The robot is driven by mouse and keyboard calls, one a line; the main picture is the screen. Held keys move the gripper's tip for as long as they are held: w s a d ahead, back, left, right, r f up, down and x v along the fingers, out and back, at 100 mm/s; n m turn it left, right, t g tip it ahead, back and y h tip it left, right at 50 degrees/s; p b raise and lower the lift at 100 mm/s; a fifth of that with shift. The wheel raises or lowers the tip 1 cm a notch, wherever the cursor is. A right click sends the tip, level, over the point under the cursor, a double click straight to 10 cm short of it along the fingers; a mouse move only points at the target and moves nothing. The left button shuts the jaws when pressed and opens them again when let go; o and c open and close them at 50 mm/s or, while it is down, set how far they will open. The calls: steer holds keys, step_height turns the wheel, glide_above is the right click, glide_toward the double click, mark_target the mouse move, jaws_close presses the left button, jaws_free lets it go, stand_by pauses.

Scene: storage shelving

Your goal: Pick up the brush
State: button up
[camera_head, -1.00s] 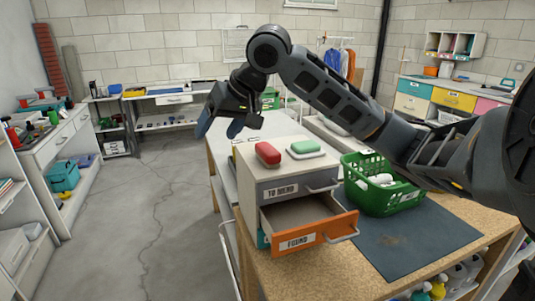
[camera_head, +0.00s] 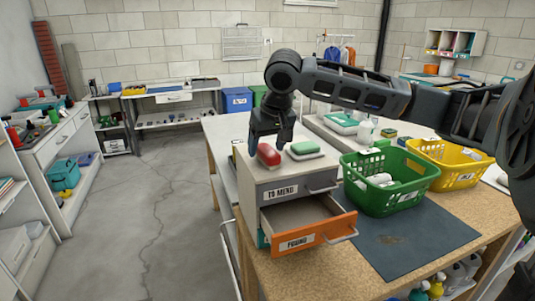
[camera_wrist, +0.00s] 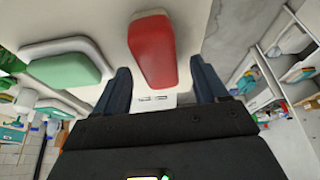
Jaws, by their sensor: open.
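The brush seems to be the red, rounded block with a pale underside (camera_head: 268,154), lying on top of the small drawer cabinet; its bristles are not clearly visible. In the wrist view the red block (camera_wrist: 152,50) lies ahead of and between my two blue-tipped fingers. My gripper (camera_head: 269,143) points down over it, open and empty, with its fingers spread wider than the block. I cannot tell whether the fingertips reach down beside it. A green block on a white base (camera_head: 305,149) lies close by; it also shows in the wrist view (camera_wrist: 64,71).
The cabinet's upper drawer (camera_head: 281,193) reads "TO MEND" and is shut. The orange "FOUND" drawer (camera_head: 312,233) is pulled out and looks empty. A green basket (camera_head: 385,195) and a yellow basket (camera_head: 450,172) stand on the bench at right. Open floor lies left.

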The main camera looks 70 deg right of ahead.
mark_target(263, 145)
steer(key=shift+w+d+f, duration=0.1)
steer(key=shift+d+f, duration=0.05)
steer(key=shift+f, duration=0.3)
steer(key=c, duration=1.1)
steer(key=shift+r, duration=0.1)
steer(key=shift+r, duration=0.55)
step_height(263, 145, up, 3)
steer(key=shift+w+f+b, duration=0.1)
steer(key=shift+f+b, duration=0.05)
steer(key=shift+b, duration=0.25)
steer(key=s+d+r, duration=0.2)
steer(key=d, duration=0.1)
steer(key=s+d+r+b, duration=0.1)
steer(key=s+d+r, duration=0.1)
steer(key=d, duration=0.1)
steer(key=s+d+r, duration=0.3)
steer(key=shift+s+d+b, duration=0.1)
steer(key=shift+d+b, duration=0.05)
steer(key=shift+b, duration=0.2)
